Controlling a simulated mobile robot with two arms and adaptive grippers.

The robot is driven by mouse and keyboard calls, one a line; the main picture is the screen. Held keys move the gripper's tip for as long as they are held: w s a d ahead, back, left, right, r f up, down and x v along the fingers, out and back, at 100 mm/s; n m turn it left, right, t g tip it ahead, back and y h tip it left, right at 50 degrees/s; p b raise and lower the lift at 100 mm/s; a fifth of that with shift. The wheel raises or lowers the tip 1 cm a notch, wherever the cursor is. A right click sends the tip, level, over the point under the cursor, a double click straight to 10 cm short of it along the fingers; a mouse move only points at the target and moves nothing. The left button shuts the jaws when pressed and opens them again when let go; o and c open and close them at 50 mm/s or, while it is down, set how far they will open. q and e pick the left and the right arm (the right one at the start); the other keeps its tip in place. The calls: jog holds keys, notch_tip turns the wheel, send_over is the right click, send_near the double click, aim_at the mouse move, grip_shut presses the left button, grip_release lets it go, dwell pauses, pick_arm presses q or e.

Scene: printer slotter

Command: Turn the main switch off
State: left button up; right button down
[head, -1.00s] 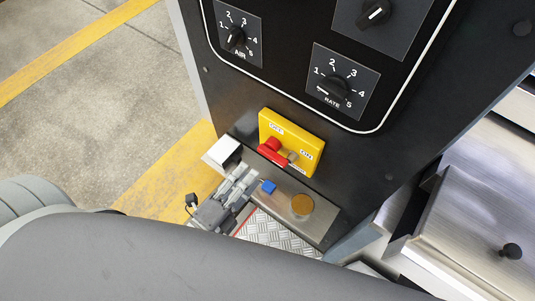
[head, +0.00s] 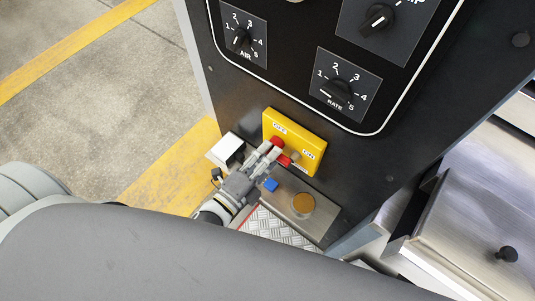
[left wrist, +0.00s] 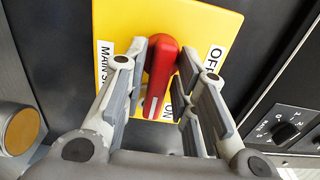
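The main switch is a yellow plate (head: 309,139) low on the black panel, with OFF and ON labels and a red handle (head: 277,142). In the left wrist view the red handle (left wrist: 172,50) has its white-marked end beside the ON label, which it partly covers. My left gripper (head: 269,153) is at the switch. In the left wrist view its fingers stand apart on either side of the handle, with narrow gaps. Contact with the handle is not clear. My right gripper is not in view.
Dials stand above the switch, among them the AIR dial (head: 240,40) and the RATE dial (head: 341,92). Below the switch, a metal ledge (head: 325,222) carries a blue piece (head: 270,185) and an orange round button (head: 303,204). A metal drawer (head: 470,225) is at the right.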

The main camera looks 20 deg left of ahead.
pick_arm(q)
grip_shut()
jog(key=shift+a+r+n+p, duration=0.15)
jog(key=shift+n+p, duration=1.9)
jog(key=shift+n, duration=2.35)
jog(key=shift+a+r+n+p, duration=0.1)
jog(key=shift+n+p, duration=1.95)
jog(key=shift+n, duration=2.65)
jog(key=shift+o, duration=2.2)
grip_release()
